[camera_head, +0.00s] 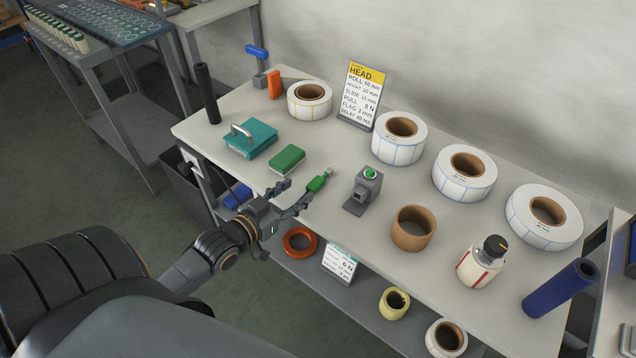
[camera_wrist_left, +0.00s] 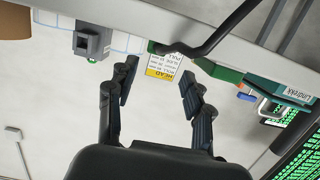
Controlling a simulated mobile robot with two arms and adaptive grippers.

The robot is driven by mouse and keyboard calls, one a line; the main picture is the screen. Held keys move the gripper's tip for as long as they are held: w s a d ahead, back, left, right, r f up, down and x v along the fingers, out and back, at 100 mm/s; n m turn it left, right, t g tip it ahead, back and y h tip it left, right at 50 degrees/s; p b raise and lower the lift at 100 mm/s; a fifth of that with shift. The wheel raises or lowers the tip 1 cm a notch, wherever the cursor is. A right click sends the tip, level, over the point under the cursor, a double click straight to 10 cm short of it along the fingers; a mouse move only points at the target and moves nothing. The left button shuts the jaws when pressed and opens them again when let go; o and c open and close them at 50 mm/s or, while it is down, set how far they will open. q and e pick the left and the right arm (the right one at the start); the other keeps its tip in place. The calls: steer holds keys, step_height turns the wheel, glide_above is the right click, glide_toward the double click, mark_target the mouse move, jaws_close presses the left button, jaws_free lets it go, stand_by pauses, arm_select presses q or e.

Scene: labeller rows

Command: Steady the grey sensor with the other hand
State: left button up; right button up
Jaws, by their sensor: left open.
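The grey sensor (camera_head: 362,190) stands upright on the table, a small grey block with a green button on top and a flat foot at its front. It also shows, upside down, at the upper left of the left wrist view (camera_wrist_left: 92,42). My left gripper (camera_head: 292,195) is at the table's front edge, left of the sensor and clearly apart from it. Its two fingers are spread with nothing between them, as the left wrist view also shows (camera_wrist_left: 157,84). My right gripper is in neither view.
A green-handled piece (camera_head: 317,183) lies between my left gripper and the sensor. A green block (camera_head: 287,158) and a teal handled box (camera_head: 250,138) lie to the left. A brown ring (camera_head: 413,230) stands right of the sensor. White label rolls (camera_head: 399,150) line the back.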

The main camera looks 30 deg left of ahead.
mark_target(318, 180)
arm_select(q)
steer(key=x, duration=0.8)
steer(key=shift+d+f+p, duration=0.15)
steer(key=shift+d+p, duration=0.15)
steer(key=shift+d, duration=0.1)
steer(key=shift+c, duration=0.4)
jaws_close()
